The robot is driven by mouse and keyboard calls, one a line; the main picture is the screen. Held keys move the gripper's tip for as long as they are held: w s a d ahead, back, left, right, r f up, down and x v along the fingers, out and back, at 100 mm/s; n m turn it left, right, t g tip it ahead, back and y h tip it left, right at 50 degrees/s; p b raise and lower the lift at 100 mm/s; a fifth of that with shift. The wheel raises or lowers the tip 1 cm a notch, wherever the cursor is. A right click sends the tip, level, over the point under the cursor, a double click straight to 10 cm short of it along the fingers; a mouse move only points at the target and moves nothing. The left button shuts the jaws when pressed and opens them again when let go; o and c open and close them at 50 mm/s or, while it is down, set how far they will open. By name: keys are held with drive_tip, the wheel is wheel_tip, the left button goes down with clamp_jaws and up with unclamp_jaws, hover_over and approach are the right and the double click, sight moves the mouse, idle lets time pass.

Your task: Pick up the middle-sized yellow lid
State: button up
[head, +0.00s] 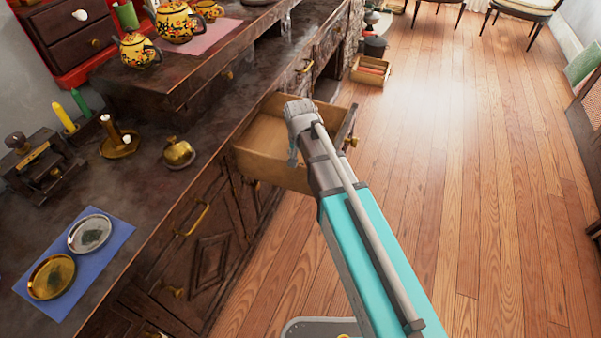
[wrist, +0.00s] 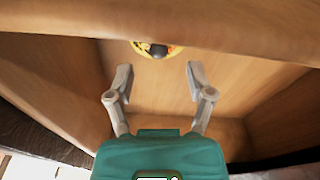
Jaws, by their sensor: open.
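A yellow lid (wrist: 156,50) with a dark knob and painted pattern shows in the wrist view at the top centre, inside the open wooden drawer (head: 262,135). A wooden edge in front hides part of it. I cannot tell its size against other lids. My gripper (wrist: 160,72) is open and empty, its two fingers spread below the lid in the picture, apart from it.
Painted yellow teapots (head: 137,52) stand on the raised shelf. The counter holds a brass bell (head: 179,153), a candle holder (head: 119,144) and a blue mat (head: 113,246) with two round plates. A small box (head: 371,70) lies on the floor.

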sight(301, 163)
drive_tip(key=shift+w+f+b, duration=0.2)
drive_tip(key=shift+f+b, duration=1.15)
drive_tip(key=shift+f, duration=0.3)
clamp_jaws()
